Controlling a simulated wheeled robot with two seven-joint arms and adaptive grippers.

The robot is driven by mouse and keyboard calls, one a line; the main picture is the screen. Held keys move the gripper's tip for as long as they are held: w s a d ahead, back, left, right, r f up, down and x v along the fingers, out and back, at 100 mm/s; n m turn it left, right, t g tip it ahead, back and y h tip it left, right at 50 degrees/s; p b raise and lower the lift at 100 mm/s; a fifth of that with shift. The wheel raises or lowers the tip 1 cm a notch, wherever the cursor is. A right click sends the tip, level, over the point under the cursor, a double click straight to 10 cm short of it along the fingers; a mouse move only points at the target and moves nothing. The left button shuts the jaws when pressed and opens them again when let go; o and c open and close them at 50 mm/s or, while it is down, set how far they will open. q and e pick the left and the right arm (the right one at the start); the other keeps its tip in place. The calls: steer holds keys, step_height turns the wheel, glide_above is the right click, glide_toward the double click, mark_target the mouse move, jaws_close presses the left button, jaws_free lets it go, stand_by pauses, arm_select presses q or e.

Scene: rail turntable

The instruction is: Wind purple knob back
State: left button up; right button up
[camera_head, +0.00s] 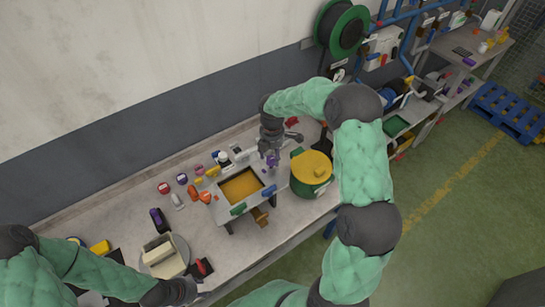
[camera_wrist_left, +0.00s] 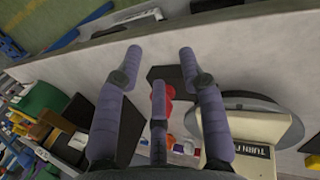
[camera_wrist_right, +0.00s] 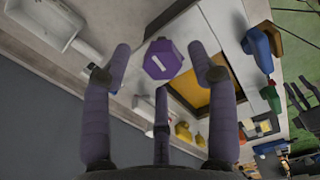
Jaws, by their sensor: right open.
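The purple knob (camera_wrist_right: 162,58) shows in the right wrist view as a faceted purple cap with a white mark. It stands at the corner of a frame with a yellow panel (camera_wrist_right: 192,80). In the head view the knob (camera_head: 272,160) is small, just below my right gripper (camera_head: 269,146). In the right wrist view the open fingers of my right gripper (camera_wrist_right: 160,64) spread around the knob's outline; I cannot tell whether they touch it. My left gripper (camera_wrist_left: 160,62) is open and empty, low at the bench's front edge.
A green pot with a yellow lid (camera_head: 313,168) stands right of the yellow-panel frame. A cream block on a round turntable (camera_head: 165,256) is near my left gripper. Several coloured knobs (camera_head: 182,178) line the bench left of the frame. A red part (camera_wrist_left: 169,96) lies near the left fingers.

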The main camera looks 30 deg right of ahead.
mark_target(273, 158)
step_height(273, 158, up, 10)
steer(key=shift+d+r, duration=0.15)
arm_select(q)
steer(key=shift+s, duration=0.1)
arm_select(e)
steer(key=shift+s, duration=0.15)
stand_by(0.5)
